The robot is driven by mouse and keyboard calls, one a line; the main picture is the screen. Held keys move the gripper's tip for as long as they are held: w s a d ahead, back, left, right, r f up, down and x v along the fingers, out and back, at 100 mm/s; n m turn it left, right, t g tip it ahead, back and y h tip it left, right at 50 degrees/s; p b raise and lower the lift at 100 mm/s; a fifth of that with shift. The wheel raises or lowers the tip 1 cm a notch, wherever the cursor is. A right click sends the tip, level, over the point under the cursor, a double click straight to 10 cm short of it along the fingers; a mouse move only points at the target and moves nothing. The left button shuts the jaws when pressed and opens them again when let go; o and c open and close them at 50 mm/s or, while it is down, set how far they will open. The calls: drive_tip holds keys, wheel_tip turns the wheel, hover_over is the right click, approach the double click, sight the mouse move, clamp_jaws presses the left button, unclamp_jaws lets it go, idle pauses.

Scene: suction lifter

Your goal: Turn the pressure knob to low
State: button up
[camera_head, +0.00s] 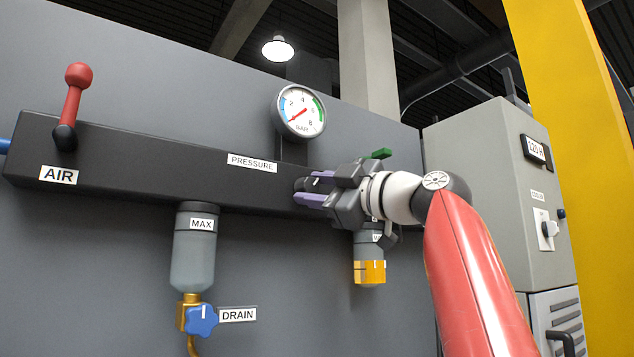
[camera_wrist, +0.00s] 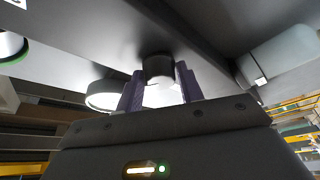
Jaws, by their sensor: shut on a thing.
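The pressure knob (camera_head: 299,185) is a small dark cylinder on the front of the black manifold bar, right of the PRESSURE label (camera_head: 252,162). My gripper (camera_head: 311,187) has its two purple fingers on either side of it, shut on it. In the wrist view the dark round knob (camera_wrist: 158,67) sits between the purple fingers of my gripper (camera_wrist: 160,78). The fingers hide most of the knob in the head view, and I cannot read its setting. The round pressure gauge (camera_head: 301,112) above has a red needle pointing to the lower left.
A red lever (camera_head: 74,92) stands at the bar's left by the AIR label. A grey MAX bowl (camera_head: 194,255) with a blue drain knob (camera_head: 202,320) hangs below. A brass-ended fitting (camera_head: 369,272) hangs below my gripper. A grey cabinet (camera_head: 480,180) stands right.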

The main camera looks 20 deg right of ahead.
drive_tip(key=shift+r+n+g+p, duration=0.2)
drive_tip(key=shift+n+g+p, duration=0.3)
drive_tip(key=shift+n+p, duration=0.7)
drive_tip(key=shift+r+n+g+p, duration=0.15)
drive_tip(key=shift+n+g+p, duration=0.3)
drive_tip(key=shift+n, duration=0.55)
drive_tip(key=shift+n+g+p, duration=0.65)
drive_tip(key=shift+n+p, duration=0.55)
drive_tip(key=shift+n, duration=0.6)
drive_tip(key=shift+h, duration=0.3)
drive_tip(key=o, duration=0.9)
drive_tip(key=shift+d, duration=0.1)
